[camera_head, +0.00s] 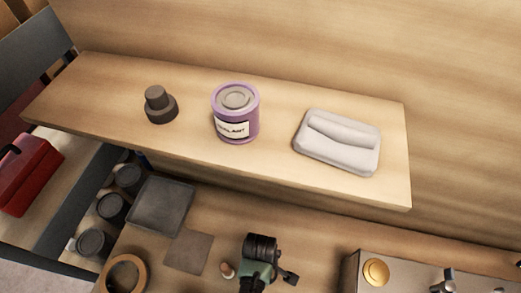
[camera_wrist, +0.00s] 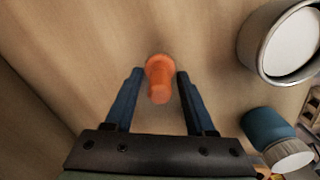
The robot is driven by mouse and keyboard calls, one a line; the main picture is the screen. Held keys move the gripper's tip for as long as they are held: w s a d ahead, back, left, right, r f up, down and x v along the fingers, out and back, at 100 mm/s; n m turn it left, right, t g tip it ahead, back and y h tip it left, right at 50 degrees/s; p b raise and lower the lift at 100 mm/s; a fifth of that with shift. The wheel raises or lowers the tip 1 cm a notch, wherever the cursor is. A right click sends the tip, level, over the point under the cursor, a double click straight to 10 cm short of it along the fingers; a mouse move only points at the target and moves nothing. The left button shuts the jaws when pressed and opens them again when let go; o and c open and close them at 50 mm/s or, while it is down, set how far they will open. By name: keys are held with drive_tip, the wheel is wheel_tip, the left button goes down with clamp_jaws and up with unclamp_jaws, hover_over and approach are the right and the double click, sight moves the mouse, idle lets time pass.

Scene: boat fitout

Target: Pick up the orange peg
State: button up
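The orange peg (camera_wrist: 159,78) shows in the wrist view, with a wide round end and a narrower part toward the camera. It is against a wooden surface. My gripper (camera_wrist: 159,76) is open, with one blue finger on each side of the peg. A narrow gap shows between the peg and each fingertip, so the fingers do not appear to grip it. I cannot make out the peg or my gripper in the head view.
In the wrist view, a pale-topped tin (camera_wrist: 290,40) and a blue jar (camera_wrist: 268,130) with a white lid stand right of the gripper. The head view shows a wooden shelf (camera_head: 85,85) with a dark stepped piece (camera_head: 160,105), a purple tin (camera_head: 236,113) and a white bundle (camera_head: 338,142).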

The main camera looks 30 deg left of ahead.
clamp_jaws()
drive_tip(key=shift+r, duration=0.15)
wheel_tip(320, 180, up, 10)
drive_tip(key=shift+f+p, duration=0.1)
drive_tip(key=shift+p, duration=0.3)
idle(0.7)
